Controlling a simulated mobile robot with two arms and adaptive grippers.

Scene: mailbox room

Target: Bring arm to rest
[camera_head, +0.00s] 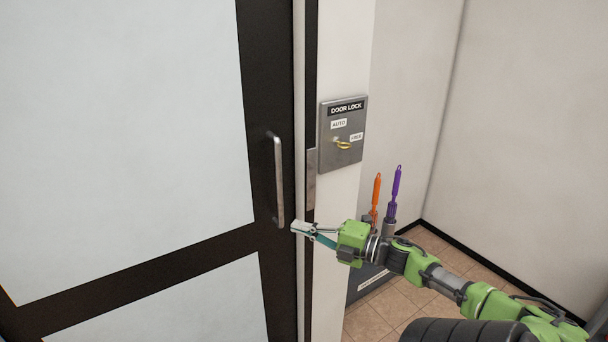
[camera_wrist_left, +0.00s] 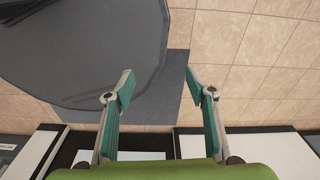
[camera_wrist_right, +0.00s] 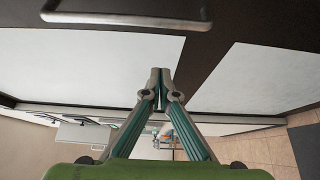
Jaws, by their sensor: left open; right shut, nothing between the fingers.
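My right arm reaches in from the lower right in the head view. Its gripper (camera_head: 298,228) is shut and empty, just beside the lower end of the door handle (camera_head: 279,180); I cannot tell whether it touches the door edge. The right wrist view shows the same gripper (camera_wrist_right: 160,76) with its fingertips together, in front of the door's pale panels. My left gripper (camera_wrist_left: 159,80) is open and empty in the left wrist view, pointing over the tiled floor. My left arm is not visible in the head view.
A black-framed door (camera_head: 255,130) with pale panels fills the left. A door lock plate (camera_head: 328,158) with a yellow key (camera_head: 343,145) is on the wall above my right gripper. An orange (camera_head: 376,195) and a purple tool (camera_head: 397,183) stand behind my right arm. Tiled floor (camera_head: 385,305) is at the right.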

